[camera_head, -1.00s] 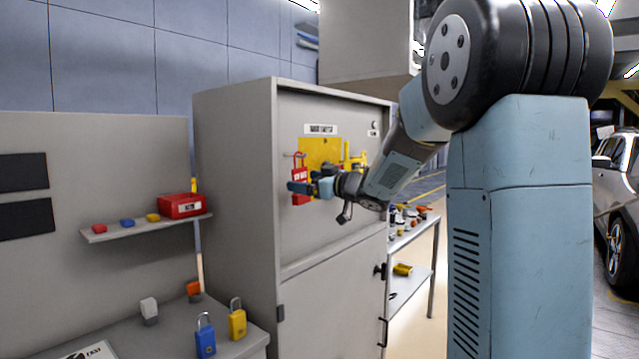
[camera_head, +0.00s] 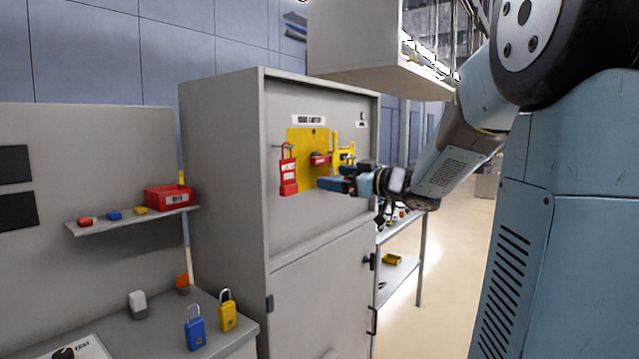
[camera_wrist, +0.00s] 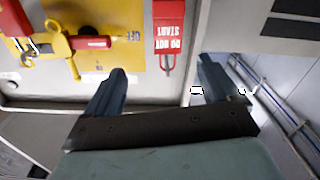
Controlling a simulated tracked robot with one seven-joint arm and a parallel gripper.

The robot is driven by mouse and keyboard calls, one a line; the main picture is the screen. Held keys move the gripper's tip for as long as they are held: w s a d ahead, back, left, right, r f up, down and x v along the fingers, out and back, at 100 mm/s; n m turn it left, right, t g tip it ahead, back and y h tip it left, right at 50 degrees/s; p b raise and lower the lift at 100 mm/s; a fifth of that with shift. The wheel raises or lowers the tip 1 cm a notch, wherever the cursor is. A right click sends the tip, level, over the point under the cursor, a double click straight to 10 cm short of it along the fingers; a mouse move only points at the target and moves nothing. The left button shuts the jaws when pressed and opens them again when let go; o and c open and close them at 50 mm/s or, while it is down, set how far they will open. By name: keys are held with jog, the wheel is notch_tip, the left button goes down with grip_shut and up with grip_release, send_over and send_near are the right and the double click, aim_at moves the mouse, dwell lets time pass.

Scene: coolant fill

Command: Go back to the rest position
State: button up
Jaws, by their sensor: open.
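My gripper (camera_head: 330,184) is in front of the grey cabinet (camera_head: 222,180), near its yellow panel (camera_head: 300,146), and appears apart from it. In the wrist view my gripper (camera_wrist: 160,82) shows two dark fingers spread wide with nothing between them. A red tag lock (camera_head: 288,172) hangs on the cabinet front to the left of the yellow panel. It shows upside down in the wrist view (camera_wrist: 168,28) with "DO NOT START" lettering. A red handle (camera_head: 320,160) with yellow parts is on the panel, and the wrist view shows it too (camera_wrist: 92,42).
A shelf (camera_head: 130,222) at left holds a red box (camera_head: 168,197) and small coloured blocks. A blue padlock (camera_head: 195,330) and a yellow padlock (camera_head: 227,312) stand on the bench below. A metal cart (camera_head: 400,275) stands right of the cabinet. Open floor (camera_head: 455,250) lies beyond it.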

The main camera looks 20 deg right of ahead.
jog(key=s+d+f+m+h, duration=0.2)
jog(key=s+d+m+h, duration=0.3)
jog(key=s+m+h, duration=0.55)
jog(key=s+a+f+g, duration=0.4)
jog(key=s+f, duration=0.2)
jog(key=s, duration=0.3)
jog(key=s+a+f+g, duration=0.5)
jog(key=s, duration=0.4)
jog(key=shift+s+a+f+n, duration=0.25)
jog(key=shift+s+f+n, duration=0.1)
jog(key=shift+n, duration=0.1)
